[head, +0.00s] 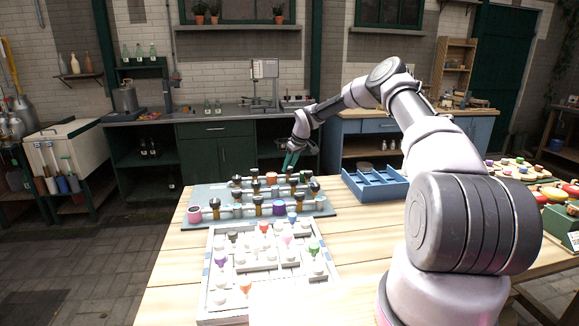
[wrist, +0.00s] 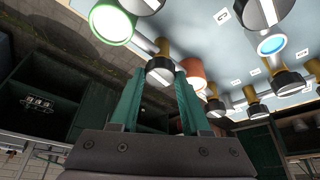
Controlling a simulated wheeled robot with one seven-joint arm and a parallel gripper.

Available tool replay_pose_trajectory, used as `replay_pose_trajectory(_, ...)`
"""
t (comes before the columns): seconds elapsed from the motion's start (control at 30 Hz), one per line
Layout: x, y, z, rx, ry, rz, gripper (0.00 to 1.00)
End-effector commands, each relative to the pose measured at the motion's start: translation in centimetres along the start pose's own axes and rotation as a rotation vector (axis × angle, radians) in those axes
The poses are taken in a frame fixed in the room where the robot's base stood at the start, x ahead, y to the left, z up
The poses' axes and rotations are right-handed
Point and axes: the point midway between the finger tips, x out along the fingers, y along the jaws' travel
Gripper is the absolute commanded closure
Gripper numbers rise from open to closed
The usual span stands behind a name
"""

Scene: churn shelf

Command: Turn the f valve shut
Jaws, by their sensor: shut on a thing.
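The valve board (head: 200,196) is a grey-blue panel on the wooden table, bearing several dark-topped knobs on brass stems and coloured round caps. My gripper (head: 290,160) is at the board's far right edge, pointing down. In the wrist view, my gripper's teal fingers (wrist: 156,100) stand either side of a black knob with a pale face (wrist: 161,69) and are shut on it. A brass stem shows behind this knob. Small letter tags (wrist: 222,16) show on the board, but I cannot read which one belongs to the held knob, so I cannot confirm it is f.
An orange-red cap (wrist: 193,72) sits close right of the held knob, and a green-rimmed cap (wrist: 109,22) to its left. A white tray (head: 207,300) with coloured pieces lies nearer. A blue compartment tray (head: 377,190) stands to the right. Bare table lies left of the white tray.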

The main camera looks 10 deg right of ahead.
Motion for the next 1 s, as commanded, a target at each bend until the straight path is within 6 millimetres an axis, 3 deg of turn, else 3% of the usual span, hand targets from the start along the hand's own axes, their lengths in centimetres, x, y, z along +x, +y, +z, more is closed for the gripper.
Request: replay_pose_trajectory(1.0,0.08,-0.60,-0.40,0.859,0.002,0.361,1.00)
